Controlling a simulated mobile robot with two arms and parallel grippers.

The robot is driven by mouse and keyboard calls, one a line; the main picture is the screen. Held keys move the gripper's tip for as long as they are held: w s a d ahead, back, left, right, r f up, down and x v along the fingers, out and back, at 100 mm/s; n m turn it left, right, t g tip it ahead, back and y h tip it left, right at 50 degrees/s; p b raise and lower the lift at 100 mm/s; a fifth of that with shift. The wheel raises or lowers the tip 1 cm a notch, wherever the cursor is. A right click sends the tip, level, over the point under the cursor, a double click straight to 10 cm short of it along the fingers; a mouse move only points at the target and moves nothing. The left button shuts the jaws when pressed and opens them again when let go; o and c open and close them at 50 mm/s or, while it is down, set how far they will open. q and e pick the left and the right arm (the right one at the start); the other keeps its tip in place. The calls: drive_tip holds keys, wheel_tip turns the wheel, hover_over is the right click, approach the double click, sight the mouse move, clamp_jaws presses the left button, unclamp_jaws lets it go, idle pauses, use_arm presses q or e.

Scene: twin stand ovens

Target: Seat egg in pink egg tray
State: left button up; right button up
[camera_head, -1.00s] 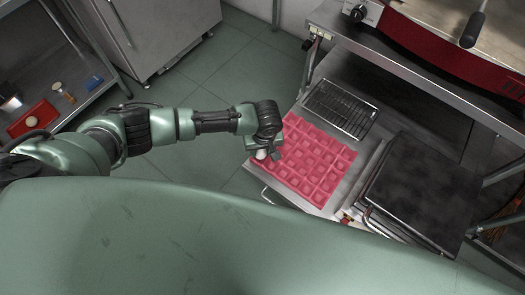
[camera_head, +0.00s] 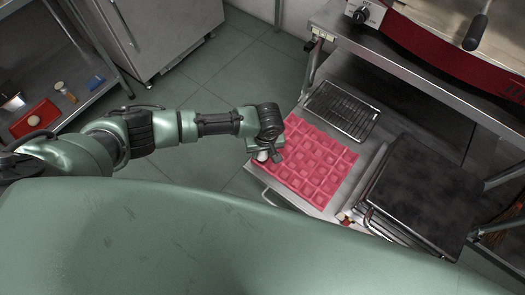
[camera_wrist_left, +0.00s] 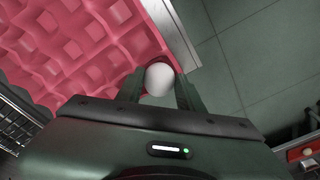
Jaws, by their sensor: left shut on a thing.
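The white egg (camera_wrist_left: 160,79) is held between the fingers of my left gripper (camera_wrist_left: 160,90) in the left wrist view. In the head view the egg (camera_head: 262,155) shows just below my left gripper (camera_head: 264,153), at the left edge of the pink egg tray (camera_head: 318,165). The tray lies on a metal shelf, and its cups look empty where I can see them. It also shows in the left wrist view (camera_wrist_left: 75,45). I cannot tell whether the egg touches the tray. My right gripper is not in view.
A wire rack (camera_head: 342,110) lies behind the tray, and a dark flat-topped appliance (camera_head: 425,195) stands to its right. A red tray (camera_head: 33,118) with a round pale item rests on the far-left shelf. Green floor lies left of the egg tray.

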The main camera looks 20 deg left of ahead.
use_arm(q)
drive_tip(key=shift+f, duration=0.5)
idle(0.4)
drive_tip(key=o, duration=0.9)
drive_tip(key=shift+r, duration=0.1)
